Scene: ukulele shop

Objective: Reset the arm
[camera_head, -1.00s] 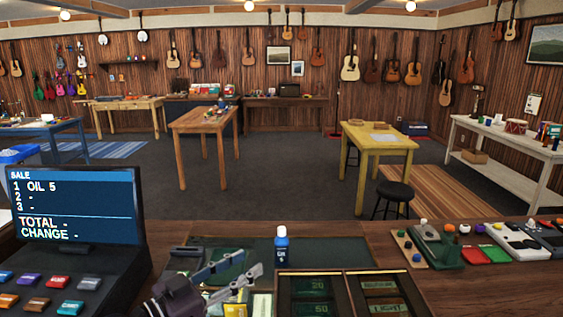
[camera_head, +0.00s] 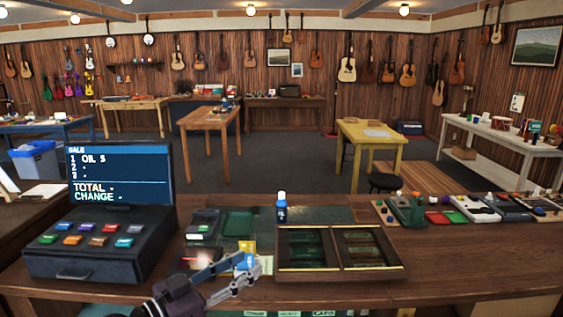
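My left gripper (camera_head: 256,268) reaches in from the bottom of the view, low over the near part of the wooden counter (camera_head: 450,265). Its two fingers look apart, with a gap between them and nothing visibly held. A small blue and yellow packet (camera_head: 247,246) shows just behind the fingertips, and I cannot tell whether they touch it. My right gripper is not in view.
A blue bottle (camera_head: 281,208) stands upright on a dark green mat (camera_head: 335,213). A compartmented wooden tray (camera_head: 341,268) lies right of the gripper. Small items line the counter's right side.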

